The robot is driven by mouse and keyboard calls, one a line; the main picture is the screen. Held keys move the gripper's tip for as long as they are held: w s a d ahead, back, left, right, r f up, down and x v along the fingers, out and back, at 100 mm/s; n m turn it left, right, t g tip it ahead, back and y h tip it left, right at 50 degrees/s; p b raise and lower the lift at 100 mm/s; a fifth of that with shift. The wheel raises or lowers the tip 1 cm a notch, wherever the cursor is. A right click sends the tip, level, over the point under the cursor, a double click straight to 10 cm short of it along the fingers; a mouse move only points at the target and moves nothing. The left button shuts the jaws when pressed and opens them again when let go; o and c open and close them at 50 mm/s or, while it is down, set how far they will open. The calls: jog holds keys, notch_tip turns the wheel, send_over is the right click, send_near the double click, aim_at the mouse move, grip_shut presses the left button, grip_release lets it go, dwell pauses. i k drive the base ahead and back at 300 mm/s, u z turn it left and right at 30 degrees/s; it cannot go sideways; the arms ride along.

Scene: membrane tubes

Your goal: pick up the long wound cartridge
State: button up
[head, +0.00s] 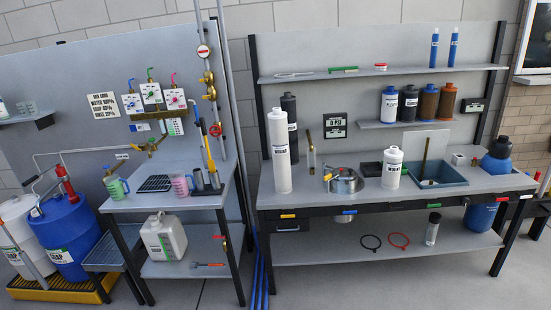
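A shorter, wider white labelled cylinder (391,170) stands upright further right on the same bench. My gripper is not in view.
The right workbench (335,202) also bears a metal pot (343,181) and a blue-grey basin (437,173). Several canisters stand on the small shelf (400,125) above. A left bench (170,200) stands beside it, with blue pipes (259,280) between. Floor shows in front.

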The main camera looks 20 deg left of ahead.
aim_at(277, 119)
jog(key=u, duration=0.45)
jog(key=i, duration=1)
jog(key=u, duration=0.9)
jog(key=i, duration=1.3)
jog(key=z, duration=0.25)
jog(key=i, duration=1.15)
jog(key=z, duration=0.45)
